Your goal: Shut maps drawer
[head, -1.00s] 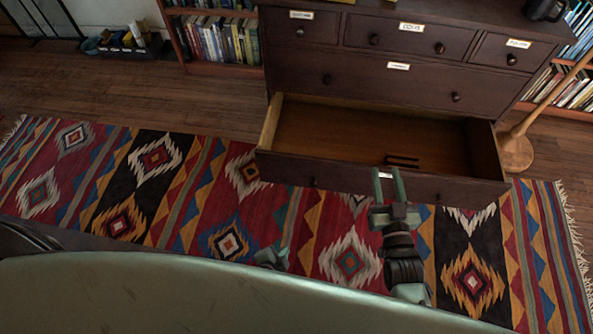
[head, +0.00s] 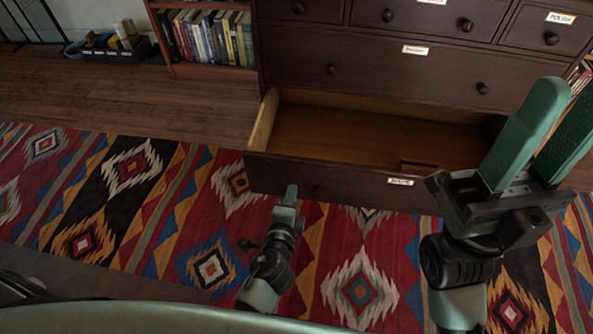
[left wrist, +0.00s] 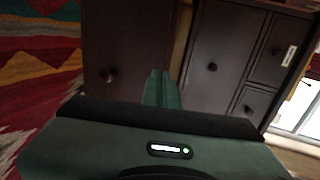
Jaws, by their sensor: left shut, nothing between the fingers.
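The maps drawer (head: 345,184) is the lowest drawer of the dark wooden chest and stands pulled out, with its bare wooden inside showing from above. Its front has a white label (head: 401,181) and a round knob; a small dark item (head: 418,165) lies inside. My left gripper (head: 291,192) is shut and empty, just before the drawer front in the head view. In the left wrist view its fingers (left wrist: 163,88) point at the dark front with a knob (left wrist: 110,75); contact cannot be told. My right gripper (head: 550,120) is open and empty, raised at the right.
The chest's upper drawers (head: 400,72) are shut. A bookcase (head: 210,70) stands left of the chest, with a dark bin (head: 115,48) of items farther left. A patterned rug (head: 150,210) covers the floor before the chest.

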